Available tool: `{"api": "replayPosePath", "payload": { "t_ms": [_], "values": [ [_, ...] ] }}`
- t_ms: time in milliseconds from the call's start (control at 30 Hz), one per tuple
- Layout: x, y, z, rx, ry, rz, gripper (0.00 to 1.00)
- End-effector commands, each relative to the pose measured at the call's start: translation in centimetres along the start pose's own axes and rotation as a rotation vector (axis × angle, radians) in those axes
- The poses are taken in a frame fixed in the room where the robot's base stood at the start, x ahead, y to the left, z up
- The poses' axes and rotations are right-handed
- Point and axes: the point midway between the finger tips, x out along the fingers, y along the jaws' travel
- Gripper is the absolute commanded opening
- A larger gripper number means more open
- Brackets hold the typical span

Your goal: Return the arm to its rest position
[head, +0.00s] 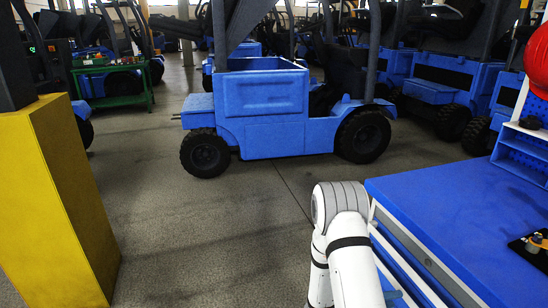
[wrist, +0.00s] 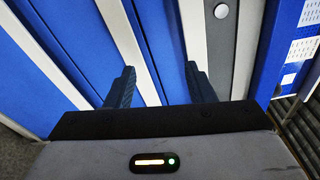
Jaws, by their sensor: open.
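My gripper (wrist: 160,88) shows in the wrist view with its two dark fingers spread apart. Nothing is between them. Behind the fingers are the blue and white drawer fronts of a workbench (wrist: 60,40). I cannot tell whether the fingertips touch them. In the head view my white arm (head: 342,235) stands at the bottom, beside the left edge of the workbench. The gripper itself is out of sight there.
The blue workbench top (head: 455,220) fills the lower right, with a black tray (head: 533,250) on it. A yellow post (head: 60,200) stands at left. A blue forklift (head: 270,110) stands ahead. The grey floor (head: 210,235) between is clear.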

Motion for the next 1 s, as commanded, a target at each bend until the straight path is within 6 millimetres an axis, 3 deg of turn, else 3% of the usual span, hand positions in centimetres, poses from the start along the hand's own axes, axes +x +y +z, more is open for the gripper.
{"api": "replayPosePath", "payload": {
  "t_ms": [33,100,300,467,700,1000],
  "values": [
    [-0.1,-3.5,0.1,0.090,0.054,0.004,0.49],
    [-0.3,-7.1,-0.5,0.234,0.148,0.013,0.49],
    [-2.1,-16.1,-2.9,0.668,0.429,0.034,0.49],
    [-4.7,-21.8,-4.9,1.020,0.662,0.045,0.49],
    [-9.8,-29.0,-7.0,1.532,1.044,0.050,0.49],
    [-17.2,-37.3,-7.2,2.083,1.630,0.023,0.49]
  ]
}}
